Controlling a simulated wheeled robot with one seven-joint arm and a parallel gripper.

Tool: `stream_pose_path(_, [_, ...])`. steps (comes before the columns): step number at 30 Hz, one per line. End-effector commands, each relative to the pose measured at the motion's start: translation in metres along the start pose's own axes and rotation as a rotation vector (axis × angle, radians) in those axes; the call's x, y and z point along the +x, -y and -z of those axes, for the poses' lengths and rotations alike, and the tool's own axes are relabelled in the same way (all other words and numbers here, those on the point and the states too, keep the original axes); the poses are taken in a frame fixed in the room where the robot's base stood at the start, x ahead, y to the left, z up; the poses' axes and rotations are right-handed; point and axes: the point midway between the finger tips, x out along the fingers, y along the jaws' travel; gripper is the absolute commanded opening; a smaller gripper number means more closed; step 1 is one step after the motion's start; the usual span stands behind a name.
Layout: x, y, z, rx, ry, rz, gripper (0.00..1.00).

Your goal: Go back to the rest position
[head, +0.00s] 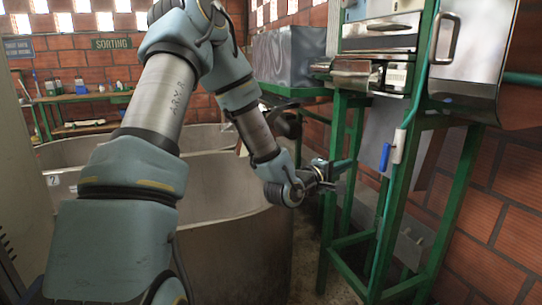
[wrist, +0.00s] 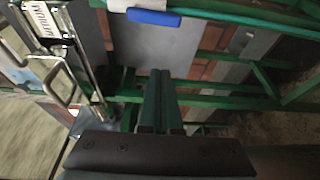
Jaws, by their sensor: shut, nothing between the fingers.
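My gripper (head: 346,164) is at the end of my arm, beside a green post of the metal frame (head: 331,205) in the head view. In the wrist view my gripper (wrist: 159,100) shows two dark fingers lying together, with nothing between them. Green beams of the frame (wrist: 215,101) cross behind the fingers. My arm reaches from the left over the round tanks, bent at the elbow, with its end pointing right. I cannot tell whether the fingers touch the frame.
The frame carries a shiny metal machine (head: 382,45). A blue valve handle (head: 385,157) sits on a pipe to the right; it also shows in the wrist view (wrist: 153,17). Round tanks (head: 240,235) stand under my arm. A shelf (head: 85,97) and a SORTING sign (head: 111,43) are behind.

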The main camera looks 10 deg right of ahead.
Motion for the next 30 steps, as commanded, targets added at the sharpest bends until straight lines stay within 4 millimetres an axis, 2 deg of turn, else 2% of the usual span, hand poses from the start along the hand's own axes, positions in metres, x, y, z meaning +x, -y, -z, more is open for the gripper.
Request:
stream_pose_path(2, [-0.006,0.004,0.009,0.060,-0.015,0.055,0.00])
stream_pose_path(5, [-0.024,0.018,0.032,0.210,-0.046,0.207,0.00])
stream_pose_path(8, [-0.062,0.035,0.067,0.401,-0.076,0.435,0.00])
stream_pose_path(11, [-0.116,0.047,0.101,0.558,-0.078,0.683,0.00])
stream_pose_path(12, [-0.141,0.049,0.112,0.606,-0.069,0.780,0.00])
stream_pose_path(14, [-0.179,0.051,0.125,0.658,-0.047,0.921,0.00])
stream_pose_path(15, [-0.206,0.050,0.131,0.683,-0.023,1.010,0.00])
stream_pose_path(18, [-0.272,0.046,0.134,0.704,0.060,1.203,0.00])
stream_pose_path(22, [-0.339,0.036,0.119,0.672,0.193,1.362,0.00])
stream_pose_path(25, [-0.372,0.030,0.104,0.637,0.281,1.418,0.00])
stream_pose_path(27, [-0.385,0.028,0.096,0.620,0.325,1.435,0.00])
stream_pose_path(30, [-0.394,0.026,0.089,0.604,0.357,1.444,0.00])
